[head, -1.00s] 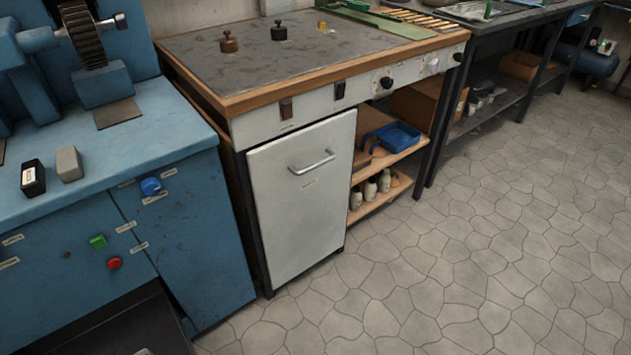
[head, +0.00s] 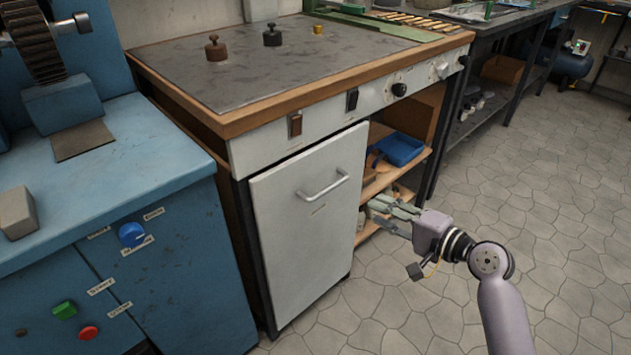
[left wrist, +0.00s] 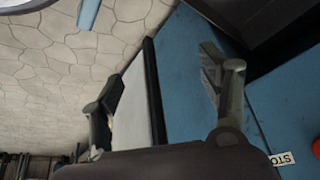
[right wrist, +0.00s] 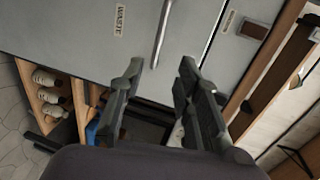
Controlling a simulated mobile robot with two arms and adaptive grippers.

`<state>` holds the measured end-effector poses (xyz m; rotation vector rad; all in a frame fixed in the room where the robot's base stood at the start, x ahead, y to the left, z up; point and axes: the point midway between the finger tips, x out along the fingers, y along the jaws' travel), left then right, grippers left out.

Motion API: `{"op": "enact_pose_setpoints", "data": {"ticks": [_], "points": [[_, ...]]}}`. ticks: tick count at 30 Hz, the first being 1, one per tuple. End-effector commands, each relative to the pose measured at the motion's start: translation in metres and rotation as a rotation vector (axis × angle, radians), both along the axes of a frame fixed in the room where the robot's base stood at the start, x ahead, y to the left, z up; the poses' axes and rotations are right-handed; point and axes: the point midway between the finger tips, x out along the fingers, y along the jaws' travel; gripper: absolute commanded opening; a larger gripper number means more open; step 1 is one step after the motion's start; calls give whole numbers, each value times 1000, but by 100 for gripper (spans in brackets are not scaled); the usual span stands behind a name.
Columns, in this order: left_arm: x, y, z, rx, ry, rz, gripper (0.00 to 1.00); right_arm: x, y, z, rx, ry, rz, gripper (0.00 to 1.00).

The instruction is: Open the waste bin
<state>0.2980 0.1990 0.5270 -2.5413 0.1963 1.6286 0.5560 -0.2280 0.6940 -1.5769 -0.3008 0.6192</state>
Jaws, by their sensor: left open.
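The waste bin is a white front panel (head: 305,235) under the workbench, with a metal bar handle (head: 322,187) near its top. It looks closed, standing upright below the switch strip. In the right wrist view its panel (right wrist: 85,45) carries a WASTE label (right wrist: 119,20), and the handle (right wrist: 162,35) shows just beyond the fingertips. My right gripper (head: 376,211) is open and empty, to the right of the panel and lower than the handle, apart from the handle. My left gripper (left wrist: 160,75) is open and empty, out of the head view; the blue cabinet and a pale panel lie beyond it.
A blue machine cabinet (head: 180,265) with buttons stands close on the left. Open shelves right of the bin hold a blue tray (head: 400,150) and bottles (right wrist: 48,92). The workbench top (head: 290,65) overhangs the bin. The stone floor (head: 560,200) at right is clear.

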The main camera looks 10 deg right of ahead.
Motion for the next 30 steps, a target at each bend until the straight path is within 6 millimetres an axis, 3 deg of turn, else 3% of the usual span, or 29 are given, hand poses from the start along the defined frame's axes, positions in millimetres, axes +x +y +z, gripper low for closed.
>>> {"op": "enact_pose_setpoints", "data": {"ticks": [5,11,21,30], "points": [[17,-5,3,-17,-77,-6,70,18,12,-5,4,-1,1,31],[52,-17,17,-54,-255,-20,70,53,35,-15,3,0,1,31],[107,-38,63,-132,-602,-44,70,105,71,-30,1,1,1,31],[130,-49,103,-185,-830,-57,70,134,90,-36,-1,2,0,31]]}}
